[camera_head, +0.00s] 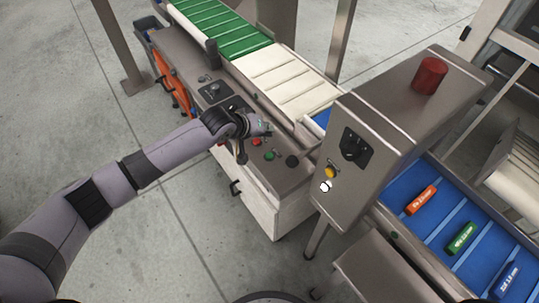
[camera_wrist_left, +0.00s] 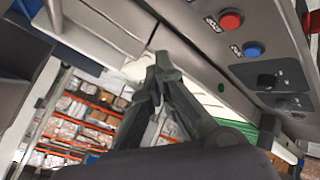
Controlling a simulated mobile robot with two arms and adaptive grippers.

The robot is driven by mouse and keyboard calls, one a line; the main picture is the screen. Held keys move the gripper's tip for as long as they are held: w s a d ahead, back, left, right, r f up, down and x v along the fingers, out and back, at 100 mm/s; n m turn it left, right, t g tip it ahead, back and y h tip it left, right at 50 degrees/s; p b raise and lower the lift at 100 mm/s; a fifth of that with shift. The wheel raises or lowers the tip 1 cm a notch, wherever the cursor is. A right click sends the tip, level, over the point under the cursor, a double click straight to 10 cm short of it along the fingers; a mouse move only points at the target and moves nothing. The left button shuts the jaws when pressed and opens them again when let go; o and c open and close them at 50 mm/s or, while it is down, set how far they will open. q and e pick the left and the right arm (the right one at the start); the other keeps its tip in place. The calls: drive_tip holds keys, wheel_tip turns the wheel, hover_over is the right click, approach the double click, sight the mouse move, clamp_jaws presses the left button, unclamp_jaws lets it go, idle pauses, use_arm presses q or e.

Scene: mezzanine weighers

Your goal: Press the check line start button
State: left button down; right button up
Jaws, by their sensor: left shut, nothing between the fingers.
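My left gripper (camera_head: 266,128) is shut and empty above the weigher's front control ledge, close to a red button (camera_head: 256,142) and a green button (camera_head: 269,155). A black knob or button (camera_head: 292,161) sits farther right on the ledge. In the left wrist view the shut fingertips (camera_wrist_left: 162,62) point up, apart from the panel. That view shows a red button (camera_wrist_left: 230,20) and a blue button (camera_wrist_left: 253,49) with small labels, and a black plate with knobs (camera_wrist_left: 267,80). I cannot tell which button is the check line start. My right gripper is not in view.
A steel cabinet (camera_head: 375,120) with a red beacon (camera_head: 429,75), a yellow button (camera_head: 330,173) and a white button (camera_head: 324,187) stands right of the ledge. White (camera_head: 290,82) and green (camera_head: 222,25) belts run behind. A blue belt (camera_head: 440,205) carries small boxes.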

use_arm(q)
drive_tip(key=b, duration=0.7)
hover_over(267, 154)
wheel_tip(267, 154, down, 6)
drive_tip(key=shift+s, duration=0.1)
drive_tip(key=shift+f, duration=0.4)
drive_tip(key=shift+f+b, duration=0.35)
drive_tip(key=shift+f, duration=0.5)
drive_tip(key=shift+f, duration=0.1)
drive_tip(key=shift+f, duration=0.35)
